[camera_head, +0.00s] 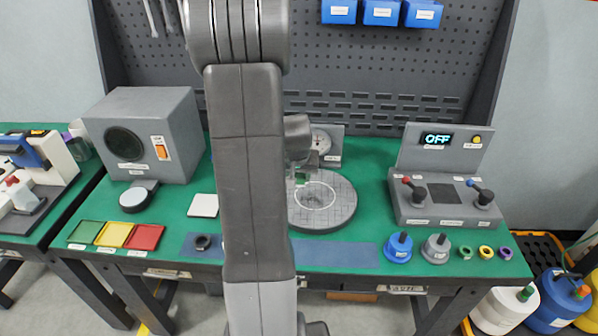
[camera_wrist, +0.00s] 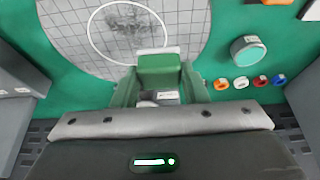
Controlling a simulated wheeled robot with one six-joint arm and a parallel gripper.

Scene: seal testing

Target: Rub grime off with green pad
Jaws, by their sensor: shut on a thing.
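My gripper (camera_wrist: 160,88) is shut on a green pad (camera_wrist: 158,68) with a pale edge, shown in the wrist view. In the head view my gripper (camera_head: 302,180) is over the grey round plate (camera_head: 340,212), partly hidden by my arm. The plate (camera_wrist: 75,50) has a grid and a white ring in the wrist view. Dark speckled grime (camera_wrist: 128,22) lies inside the ring, beyond the pad's edge. The pad overlaps the ring's near side in the picture; I cannot tell whether it touches the plate.
A grey box with an orange switch (camera_head: 161,150) stands at left. A control console (camera_head: 440,205) reading OFF is at right. Green, yellow and red trays (camera_head: 116,234) lie front left. Blue and grey weights (camera_head: 398,247) stand front right. A gauge (camera_head: 322,142) stands behind the plate.

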